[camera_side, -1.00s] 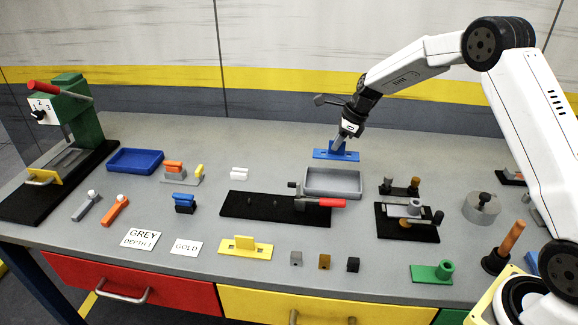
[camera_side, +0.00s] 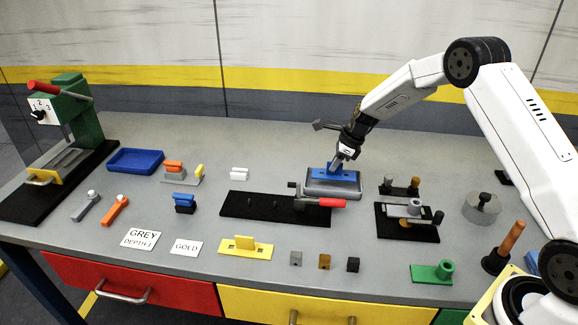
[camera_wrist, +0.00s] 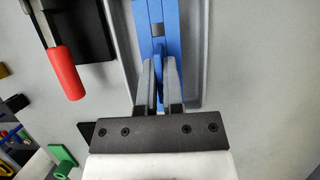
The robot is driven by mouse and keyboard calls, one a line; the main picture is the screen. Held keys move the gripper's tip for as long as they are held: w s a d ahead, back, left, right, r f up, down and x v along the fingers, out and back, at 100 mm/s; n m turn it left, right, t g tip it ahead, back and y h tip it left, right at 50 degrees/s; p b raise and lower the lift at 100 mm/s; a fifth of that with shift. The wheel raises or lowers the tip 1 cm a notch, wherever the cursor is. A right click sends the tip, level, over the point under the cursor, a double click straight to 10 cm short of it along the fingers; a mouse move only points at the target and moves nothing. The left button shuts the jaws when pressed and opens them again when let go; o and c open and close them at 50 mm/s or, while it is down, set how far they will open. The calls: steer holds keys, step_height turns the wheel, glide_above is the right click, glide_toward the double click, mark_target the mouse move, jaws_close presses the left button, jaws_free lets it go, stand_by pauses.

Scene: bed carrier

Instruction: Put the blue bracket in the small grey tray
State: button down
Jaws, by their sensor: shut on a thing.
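The blue bracket (camera_side: 322,174) is a flat plate with an upright part and small holes. My gripper (camera_side: 337,166) is shut on its upright part. In the side view the bracket is over the small grey tray (camera_side: 333,195), inside its outline; I cannot tell whether it touches the floor. The wrist view shows the blue bracket (camera_wrist: 171,20) between my gripper's fingers (camera_wrist: 159,75), with the grey tray's wall (camera_wrist: 200,60) close alongside. The fingers hide part of the bracket.
A black fixture (camera_side: 270,206) with a red-handled clamp (camera_side: 325,202) stands directly in front of the tray. Another black fixture (camera_side: 408,225) is to the right. A blue tray (camera_side: 135,161) lies far left. The bench behind the grey tray is clear.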

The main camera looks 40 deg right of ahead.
steer(key=shift+f, duration=0.95)
steer(key=c, duration=0.7)
jaws_free()
steer(key=shift+f, duration=0.1)
steer(key=shift+v, duration=3.95)
